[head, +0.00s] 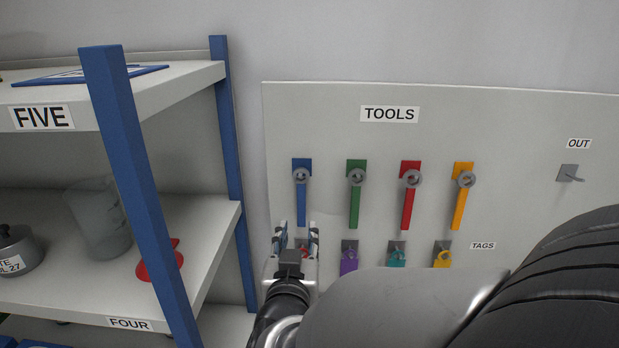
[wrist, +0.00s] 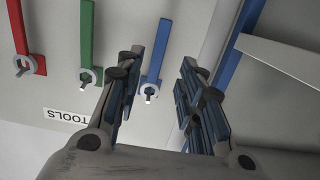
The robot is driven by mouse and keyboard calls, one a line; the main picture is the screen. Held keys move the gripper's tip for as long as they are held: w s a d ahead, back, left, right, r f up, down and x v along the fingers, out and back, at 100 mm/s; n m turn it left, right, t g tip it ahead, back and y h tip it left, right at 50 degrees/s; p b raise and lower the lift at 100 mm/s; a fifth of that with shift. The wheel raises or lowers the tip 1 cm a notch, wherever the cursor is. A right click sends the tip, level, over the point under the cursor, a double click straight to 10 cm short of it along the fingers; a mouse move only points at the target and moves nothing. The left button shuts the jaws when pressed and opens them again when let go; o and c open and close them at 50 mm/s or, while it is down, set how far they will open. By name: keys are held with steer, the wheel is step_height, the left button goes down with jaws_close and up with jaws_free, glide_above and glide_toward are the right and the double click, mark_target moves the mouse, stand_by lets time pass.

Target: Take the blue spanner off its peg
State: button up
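The blue spanner (head: 301,207) hangs upright at the left end of the row on the tool board (head: 320,120), its ring end up on a peg. My gripper (head: 297,229) is open and empty in the head view, its fingertips by the spanner's lower end and in front of a red tag (head: 304,246). In the wrist view, which is upside down, the blue spanner (wrist: 156,55) shows between the two spread fingers of my gripper (wrist: 161,62), nearer the left one. I cannot tell how far the fingers are from the board.
Green (head: 354,207), red (head: 407,207) and yellow (head: 461,205) spanners hang to the right. Purple (head: 349,262), teal (head: 397,259) and yellow (head: 442,259) tags hang below. An empty peg marked OUT (head: 568,173) is at far right. A blue-posted shelf (head: 232,170) stands close on the left.

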steer(key=w, duration=0.6)
steer(key=w+f+b, duration=0.1)
steer(key=w, duration=0.2)
steer(key=shift+w+d, duration=0.15)
steer(key=shift+w, duration=0.1)
steer(key=c, duration=0.8)
steer(key=shift+r, duration=0.25)
jaws_close()
steer(key=shift+r, duration=0.2)
steer(key=shift+s+r, duration=0.15)
steer(key=shift+s, duration=0.65)
steer(key=shift+s+r, duration=0.15)
steer(key=shift+s, duration=0.65)
glide_toward(301, 208)
steer(key=shift+s+f+p, duration=0.1)
steer(key=shift+s+p, duration=0.2)
steer(key=shift+s, duration=0.9)
